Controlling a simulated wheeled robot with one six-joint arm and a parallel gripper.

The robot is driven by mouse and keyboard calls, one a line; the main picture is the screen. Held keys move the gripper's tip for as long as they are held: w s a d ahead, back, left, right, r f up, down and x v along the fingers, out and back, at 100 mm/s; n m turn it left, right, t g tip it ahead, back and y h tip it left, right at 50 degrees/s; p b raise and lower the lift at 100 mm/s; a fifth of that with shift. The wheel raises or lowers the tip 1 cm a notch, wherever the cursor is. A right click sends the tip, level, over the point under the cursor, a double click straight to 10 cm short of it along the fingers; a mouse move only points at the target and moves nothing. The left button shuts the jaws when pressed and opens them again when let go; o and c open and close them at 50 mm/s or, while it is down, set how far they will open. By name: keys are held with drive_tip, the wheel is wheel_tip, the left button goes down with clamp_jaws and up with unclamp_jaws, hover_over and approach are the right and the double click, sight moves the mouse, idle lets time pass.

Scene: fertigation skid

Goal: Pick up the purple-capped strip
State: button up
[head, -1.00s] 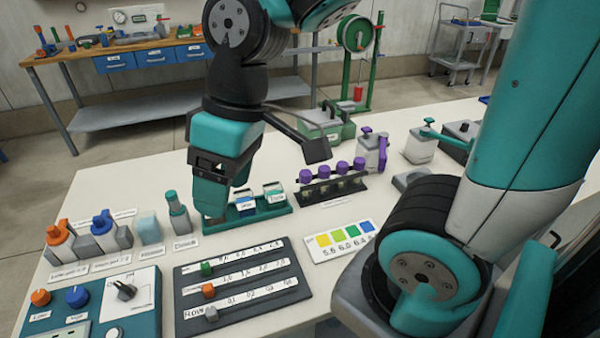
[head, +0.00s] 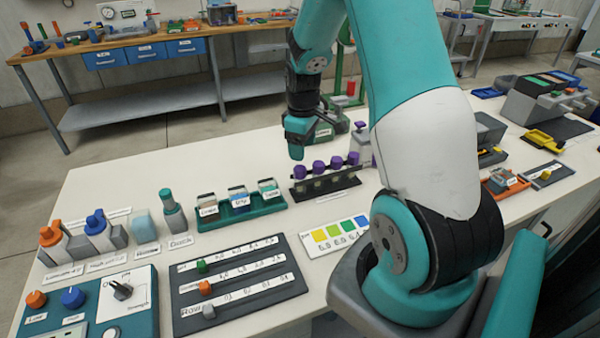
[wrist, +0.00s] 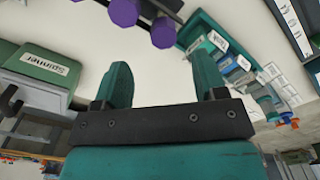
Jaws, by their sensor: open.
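Several purple caps (head: 318,166) stand in a row in a black rack (head: 335,185) at the middle of the white table. What lies under the caps is hard to make out at this size. My gripper (head: 296,150) is above the table, just behind and left of the rack in the head view, apart from it. In the wrist view my gripper (wrist: 165,78) has two teal fingers spread apart with nothing between them. Purple caps (wrist: 124,12) show at the top edge there, beyond the fingertips; the rack is partly cut off.
Left of the purple caps is a green rack (head: 241,215) with three labelled pots. A colour card (head: 335,235) and a dark slider board (head: 238,285) lie in front. A grey bottle with a purple top (head: 362,143) stands close behind the black rack.

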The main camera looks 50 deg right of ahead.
sight(302, 169)
wheel_tip(302, 169, down, 3)
drive_tip(key=shift+r, duration=0.2)
drive_tip(key=f, duration=0.3)
drive_tip(key=f+p, duration=0.1)
drive_tip(key=f, duration=0.1)
drive_tip(key=shift+s+a, duration=0.4)
drive_tip(key=shift+w+d+f, duration=0.15)
drive_tip(key=shift+d+f, duration=0.05)
drive_tip(key=shift+f, duration=0.1)
drive_tip(key=shift+r, duration=0.2)
drive_tip(key=c, duration=1)
